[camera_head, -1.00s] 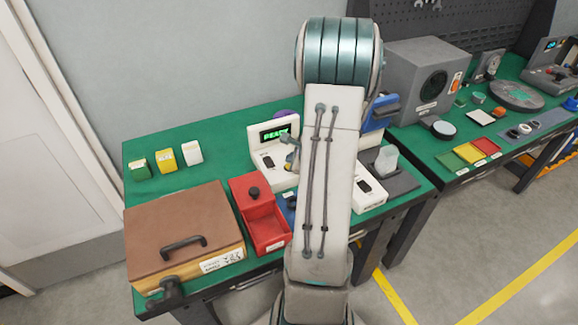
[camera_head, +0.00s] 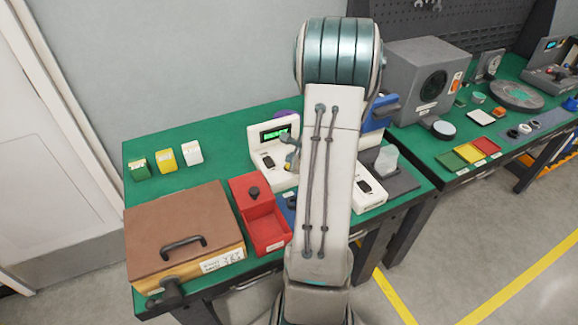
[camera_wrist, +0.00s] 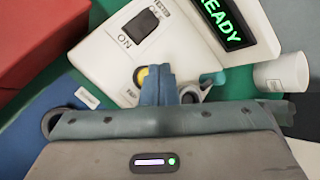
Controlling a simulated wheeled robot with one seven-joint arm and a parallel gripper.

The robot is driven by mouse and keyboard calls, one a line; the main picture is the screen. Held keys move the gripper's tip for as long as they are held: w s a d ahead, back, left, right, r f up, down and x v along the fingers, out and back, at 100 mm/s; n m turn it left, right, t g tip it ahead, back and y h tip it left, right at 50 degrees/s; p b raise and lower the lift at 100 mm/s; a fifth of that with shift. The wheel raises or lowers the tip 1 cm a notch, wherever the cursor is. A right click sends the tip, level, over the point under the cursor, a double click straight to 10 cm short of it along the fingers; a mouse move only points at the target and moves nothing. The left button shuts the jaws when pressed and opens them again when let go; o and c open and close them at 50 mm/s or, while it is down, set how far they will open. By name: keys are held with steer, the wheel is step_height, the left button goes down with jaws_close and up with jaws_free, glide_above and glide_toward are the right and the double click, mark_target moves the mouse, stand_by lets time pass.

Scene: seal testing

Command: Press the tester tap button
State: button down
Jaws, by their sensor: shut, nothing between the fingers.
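The white tester (camera_head: 272,152) with a green-lit display (camera_head: 275,132) stands on the green table, left of my arm in the head view. In the wrist view the display (camera_wrist: 222,22) reads READY, and a dark switch (camera_wrist: 141,24) marked ON sits on the white body (camera_wrist: 105,50). A small yellow round part (camera_wrist: 141,75), likely the tap button, shows at the left of my fingertips. My gripper (camera_wrist: 160,72) is shut and empty, its fingers right beside or over this part. They hide some of it; I cannot tell whether they touch.
A red bin (camera_head: 262,224) and a brown-lidded box (camera_head: 180,235) stand left of my arm. A second white device (camera_head: 368,190) and a clear cup (camera_head: 386,160) are at the right. A white cylinder (camera_wrist: 283,72) lies right of my fingers in the wrist view.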

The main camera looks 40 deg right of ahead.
steer(key=shift+f, duration=0.15)
steer(key=shift+f+b, duration=0.3)
steer(key=shift+b, duration=0.45)
steer(key=shift+f+b, duration=0.4)
steer(key=shift+b, duration=0.2)
stand_by(0.3)
stand_by(0.4)
steer(key=shift+r+p, duration=0.35)
steer(key=shift+r, duration=0.5)
steer(key=shift+r+p, duration=1.65)
steer(key=shift+r, duration=0.85)
